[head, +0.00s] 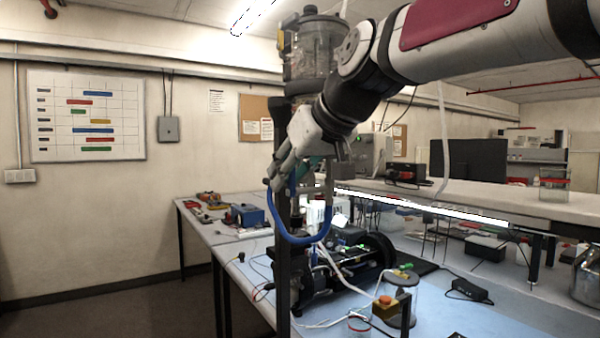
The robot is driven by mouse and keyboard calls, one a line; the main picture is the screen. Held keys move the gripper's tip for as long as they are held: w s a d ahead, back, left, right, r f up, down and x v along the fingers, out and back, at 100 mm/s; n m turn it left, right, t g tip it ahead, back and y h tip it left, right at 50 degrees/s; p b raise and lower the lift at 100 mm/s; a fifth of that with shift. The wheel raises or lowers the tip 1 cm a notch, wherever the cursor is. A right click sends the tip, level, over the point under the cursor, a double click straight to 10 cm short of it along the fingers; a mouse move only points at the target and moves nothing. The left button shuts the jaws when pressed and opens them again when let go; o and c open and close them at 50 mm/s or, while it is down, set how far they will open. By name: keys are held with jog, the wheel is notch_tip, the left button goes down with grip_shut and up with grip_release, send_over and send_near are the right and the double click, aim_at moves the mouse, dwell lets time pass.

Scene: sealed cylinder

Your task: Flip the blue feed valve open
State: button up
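My gripper (290,165) is high in the middle of the head view, below a clear sealed cylinder (308,58) on a dark upright post (283,250). Its fingers overlap the area just under the cylinder, and whether they are open or touching anything is hard to see. A thick blue hose (300,240) hangs in a loop from this spot. I cannot make out the blue feed valve; my gripper and wrist may cover it. A small teal-green patch shows beside the fingers.
A raised pale shelf (470,203) runs behind. Open floor shows at the left.

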jog(key=v, duration=1.2)
jog(key=s+d+f+m+g+h, duration=0.1)
jog(key=s+d+f, duration=0.4)
jog(key=f, duration=0.6)
jog(key=s+d+f+m+g+h, duration=0.2)
jog(key=s+d+f, duration=0.4)
jog(key=s+f, duration=0.3)
jog(key=s+d+f+m+g+h, duration=0.1)
jog(key=s+d+f+m+h, duration=0.2)
jog(key=f, duration=0.9)
jog(key=s+d, duration=0.3)
jog(key=s, duration=0.1)
jog(key=shift+s+d+f+m+g, duration=0.2)
jog(key=shift+s+f+m+g, duration=0.15)
jog(key=shift+f+m+g, duration=0.05)
jog(key=shift+o, duration=0.4)
